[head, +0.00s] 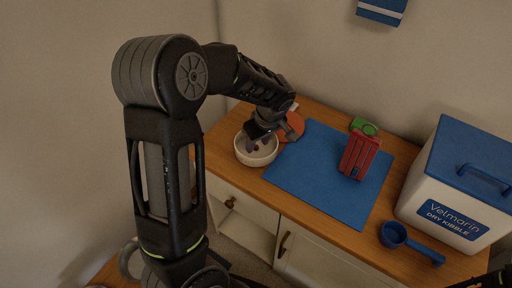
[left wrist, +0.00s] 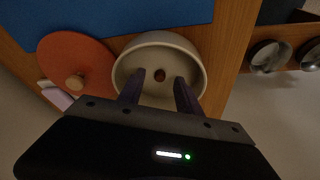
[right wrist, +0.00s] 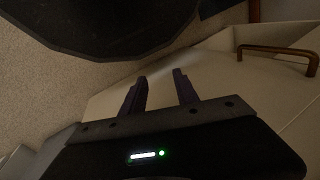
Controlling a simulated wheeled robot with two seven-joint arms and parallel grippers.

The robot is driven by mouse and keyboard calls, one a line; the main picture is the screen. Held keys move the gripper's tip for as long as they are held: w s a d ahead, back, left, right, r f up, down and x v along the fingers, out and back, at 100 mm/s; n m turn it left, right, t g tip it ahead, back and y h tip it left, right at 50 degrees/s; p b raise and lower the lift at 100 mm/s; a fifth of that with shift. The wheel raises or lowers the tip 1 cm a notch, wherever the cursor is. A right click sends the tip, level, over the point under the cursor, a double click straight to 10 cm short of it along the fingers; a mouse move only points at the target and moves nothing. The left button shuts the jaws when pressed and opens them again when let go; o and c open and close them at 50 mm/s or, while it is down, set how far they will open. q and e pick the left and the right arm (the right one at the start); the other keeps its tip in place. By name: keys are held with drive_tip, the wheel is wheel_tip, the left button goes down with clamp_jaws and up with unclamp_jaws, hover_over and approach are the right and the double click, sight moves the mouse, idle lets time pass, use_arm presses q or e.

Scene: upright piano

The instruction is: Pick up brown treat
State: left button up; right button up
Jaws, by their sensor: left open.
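The brown treat (left wrist: 159,75) is a small round piece lying inside the cream bowl (left wrist: 195,61). The bowl also shows in the head view (head: 262,162), at the left end of the wooden cabinet top. My left gripper (left wrist: 158,90) is open, pointing down over the bowl, with its fingers apart on the near side of the treat and nothing between them. In the head view the left gripper (head: 257,143) partly covers the bowl. My right gripper (right wrist: 160,76) is open and empty, low by a pale cabinet front.
An orange lid (left wrist: 75,55) with a wooden knob lies beside the bowl. A blue mat (head: 315,180) carries a red box (head: 359,155) and a green item (head: 363,126). A blue scoop (head: 395,235) and white kibble bin (head: 440,190) stand at right.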

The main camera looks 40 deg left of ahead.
use_arm(q)
drive_tip(key=shift+a+f, duration=0.15)
drive_tip(key=shift+f, duration=0.35)
drive_tip(key=shift+c, duration=0.4)
clamp_jaws()
idle(0.7)
